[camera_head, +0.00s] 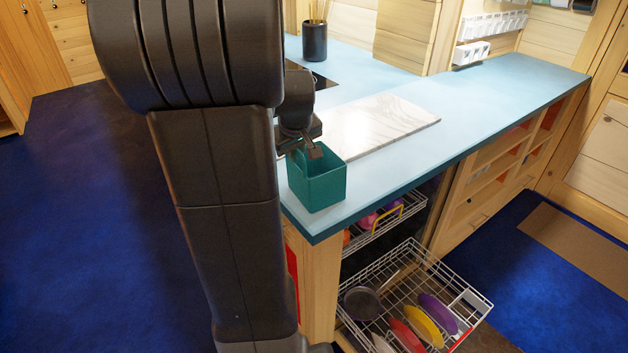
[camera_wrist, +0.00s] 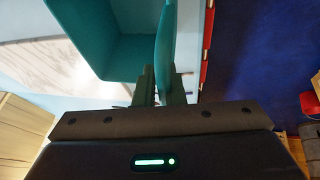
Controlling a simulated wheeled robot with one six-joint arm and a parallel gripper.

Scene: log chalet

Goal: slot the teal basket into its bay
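The teal basket (camera_head: 322,188) is an open square box at the near corner of the blue counter (camera_head: 470,98). It looks upright, and I cannot tell whether its base touches the counter. My gripper (camera_head: 314,150) reaches down to its rim. In the wrist view, the fingers (camera_wrist: 163,88) stand on either side of one wall of the basket (camera_wrist: 118,50) and look closed on it. Open wooden bays (camera_head: 500,168) with some orange-red inside line the counter's side to the right; which one is the basket's is not clear.
A pulled-out wire dish rack (camera_head: 415,290) with plates and a pan juts out below the counter. A pale marble board (camera_head: 385,122) lies behind the basket. A dark utensil pot (camera_head: 314,42) stands farther back. The counter's right part is clear.

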